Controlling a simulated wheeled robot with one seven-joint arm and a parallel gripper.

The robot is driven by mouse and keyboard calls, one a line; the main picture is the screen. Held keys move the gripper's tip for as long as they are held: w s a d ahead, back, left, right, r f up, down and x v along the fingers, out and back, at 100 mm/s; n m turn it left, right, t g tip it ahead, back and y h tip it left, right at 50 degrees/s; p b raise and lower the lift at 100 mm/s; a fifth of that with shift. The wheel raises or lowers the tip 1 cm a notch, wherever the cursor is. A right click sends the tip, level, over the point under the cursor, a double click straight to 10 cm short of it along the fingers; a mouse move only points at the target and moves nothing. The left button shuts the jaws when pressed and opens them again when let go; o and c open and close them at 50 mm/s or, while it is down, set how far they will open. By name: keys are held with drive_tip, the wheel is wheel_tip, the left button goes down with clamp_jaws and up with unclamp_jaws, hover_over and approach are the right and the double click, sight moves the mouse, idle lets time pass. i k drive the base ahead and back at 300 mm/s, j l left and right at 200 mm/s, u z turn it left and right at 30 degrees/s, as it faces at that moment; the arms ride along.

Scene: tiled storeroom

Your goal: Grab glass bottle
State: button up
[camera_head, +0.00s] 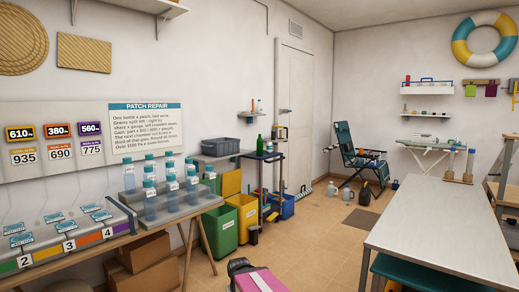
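A green bottle (259,144) that looks like glass stands upright on a small dark side table (262,156) by the back wall, left of the door. Several clear bluish bottles with teal caps and white labels (150,202) stand upright on a grey tray (178,208) at the left; I cannot tell whether they are glass or plastic.
A long pale table (445,222) fills the right. A folding chair (358,160) and several jugs (333,188) are at the back. The tiled floor (310,235) between is mostly clear.

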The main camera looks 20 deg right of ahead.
sight(260, 141)
drive_tip(key=z, duration=0.7)
drive_tip(key=i+l, duration=0.1)
drive_tip(key=i, duration=3.45)
drive_tip(key=l, duration=0.1)
